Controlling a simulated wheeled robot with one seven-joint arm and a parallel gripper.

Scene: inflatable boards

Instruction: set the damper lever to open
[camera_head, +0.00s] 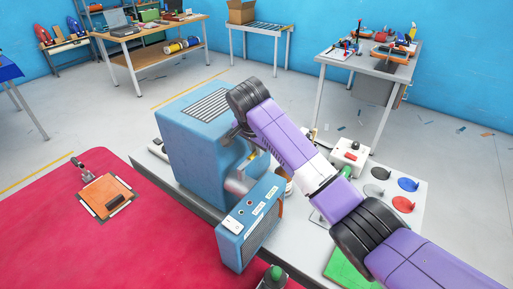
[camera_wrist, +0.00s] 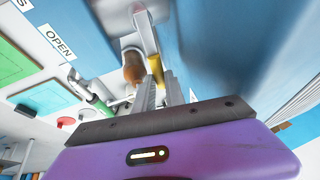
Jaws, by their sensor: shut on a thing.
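A white label reading OPEN (camera_wrist: 58,43) lies to the left of the lever, with another label cut off at the upper left edge. In the head view the blue machine (camera_head: 189,160) stands on a bench, and my arm hides the lever there.
A smaller blue box with labels (camera_head: 237,226) juts from the machine's front. On the bench to the right are a white box with a red button (camera_head: 350,157) and coloured discs (camera_head: 403,204). A red mat (camera_head: 60,230) covers the left foreground. Other tables stand farther back.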

